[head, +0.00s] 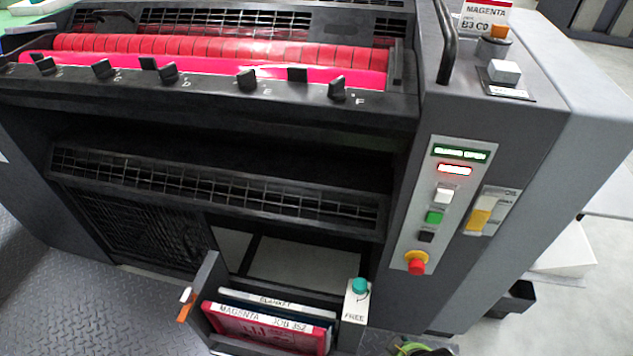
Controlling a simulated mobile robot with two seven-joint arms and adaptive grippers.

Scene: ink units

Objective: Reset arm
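Neither of my grippers shows in the head view, and no part of my arms can be clearly made out. The large dark ink unit (250,120) fills most of the view. Its pink-red ink rollers (220,52) lie exposed along the top, with a row of black keys (247,80) in front. A control panel (440,205) on the right column carries a green display, a red-lit display, white, green and black buttons and a red stop knob (416,265) on a yellow base.
Below, an open holder contains a red Magenta job folder (265,328) and other flat items. A partly cut-off black and green object (418,350) is at the bottom edge. Checker-plate floor (80,300) lies left.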

